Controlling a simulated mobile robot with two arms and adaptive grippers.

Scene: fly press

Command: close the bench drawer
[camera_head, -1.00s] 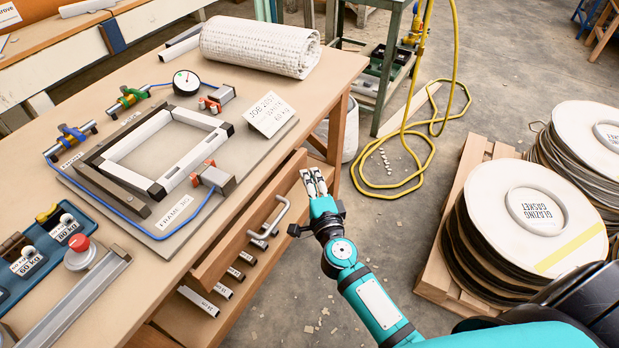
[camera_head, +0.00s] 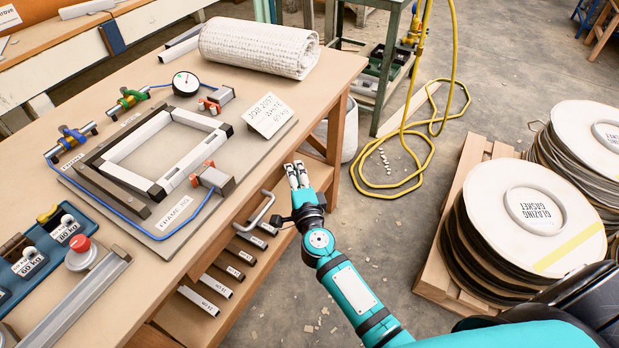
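The bench drawer sits under the right edge of the wooden workbench (camera_head: 349,66). Its metal handle (camera_head: 264,211) sticks out toward the floor side. The drawer front looks in line with, or very close to, the bench edge, and no open interior shows; I cannot tell if a small gap is left. My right gripper (camera_head: 295,167) is beside the bench edge, just beyond the handle, with its two fingers close together and nothing between them. Whether the fingertips touch the drawer front is unclear. My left gripper is out of view.
Below the drawer, a shelf holds several labelled bars (camera_head: 199,301). On the bench lie a frame on a board (camera_head: 222,163) and a rolled white sheet (camera_head: 259,47). Gasket reels (camera_head: 485,240) stand on a pallet at right. A yellow hose (camera_head: 431,150) lies on the floor.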

